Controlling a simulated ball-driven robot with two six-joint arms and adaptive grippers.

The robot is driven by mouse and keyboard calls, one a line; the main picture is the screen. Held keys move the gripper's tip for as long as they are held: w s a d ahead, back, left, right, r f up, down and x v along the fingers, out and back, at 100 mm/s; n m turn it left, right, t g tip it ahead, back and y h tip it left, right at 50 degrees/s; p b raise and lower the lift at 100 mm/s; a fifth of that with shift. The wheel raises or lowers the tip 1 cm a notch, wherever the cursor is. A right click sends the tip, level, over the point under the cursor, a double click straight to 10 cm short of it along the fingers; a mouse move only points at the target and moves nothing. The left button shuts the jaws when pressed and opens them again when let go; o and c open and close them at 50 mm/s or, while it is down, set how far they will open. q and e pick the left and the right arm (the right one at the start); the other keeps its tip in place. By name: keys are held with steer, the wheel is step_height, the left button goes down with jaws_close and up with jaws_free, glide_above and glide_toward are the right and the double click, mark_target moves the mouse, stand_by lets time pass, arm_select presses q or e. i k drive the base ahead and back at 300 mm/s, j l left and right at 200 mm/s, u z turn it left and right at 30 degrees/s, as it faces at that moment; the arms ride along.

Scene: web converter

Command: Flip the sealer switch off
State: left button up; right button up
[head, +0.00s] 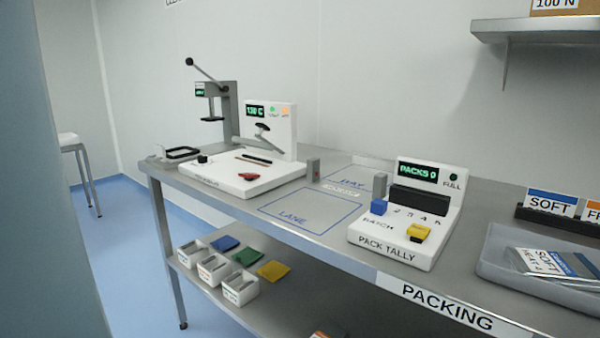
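The sealer (284,143) is a white unit on the left half of the steel bench, with a flat base and an upright panel. Its panel has a lit green display (255,110), a green and an orange light, and a black-handled lever (262,127). I cannot tell the red part's position from here. Neither of my grippers is in view.
The bench (330,238) carries a pack tally unit (398,255) in the middle and a grey tray (500,262) at right. A grey press (226,125) stands behind the sealer. A blue-grey vertical surface (40,200) fills the left edge. Blue floor (135,235) is clear left of the bench.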

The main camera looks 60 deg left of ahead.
mark_target(248, 176)
steer(key=u, duration=2.1)
